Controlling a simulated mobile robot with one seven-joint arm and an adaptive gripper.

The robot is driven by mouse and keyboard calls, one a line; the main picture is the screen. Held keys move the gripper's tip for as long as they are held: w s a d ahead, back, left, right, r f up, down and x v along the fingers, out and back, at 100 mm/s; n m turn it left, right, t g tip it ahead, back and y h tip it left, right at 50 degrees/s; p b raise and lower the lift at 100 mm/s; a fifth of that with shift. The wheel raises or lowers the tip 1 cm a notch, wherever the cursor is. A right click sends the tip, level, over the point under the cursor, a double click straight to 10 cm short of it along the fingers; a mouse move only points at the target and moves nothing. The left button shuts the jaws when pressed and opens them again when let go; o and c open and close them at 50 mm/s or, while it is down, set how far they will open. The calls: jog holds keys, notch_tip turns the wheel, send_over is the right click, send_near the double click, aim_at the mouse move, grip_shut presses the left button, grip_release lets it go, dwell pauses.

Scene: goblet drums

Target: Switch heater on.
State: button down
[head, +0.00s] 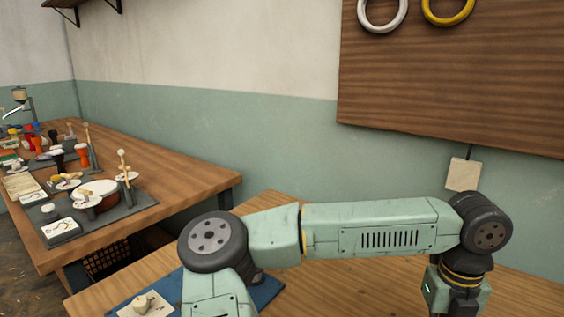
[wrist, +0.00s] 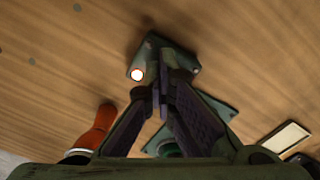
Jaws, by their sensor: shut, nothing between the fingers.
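In the wrist view, a small dark green box (wrist: 172,60) lies on the wooden table under my fingers. A round white button or lamp with an orange-red rim (wrist: 137,75) is at its left end. It looks bright, but I cannot tell whether it is lit or whether this is the heater's switch. My gripper (wrist: 160,82) is shut and empty, its fingertips over the box just right of the round spot. Contact cannot be told. The fingers hide part of the box. In the head view only my wrist shows at lower right; the fingertips are out of frame.
In the wrist view, a green plate (wrist: 216,106) lies behind the fingers, an orange-red object (wrist: 98,128) at left, a pale framed panel (wrist: 285,139) at right. In the head view, a cluttered bench (head: 180,168) stands left and a pale wall plate (head: 463,174) right.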

jog(key=shift+r+p, duration=1.75)
jog(key=shift+r, duration=1.7)
jog(key=shift+s+a+f, duration=0.1)
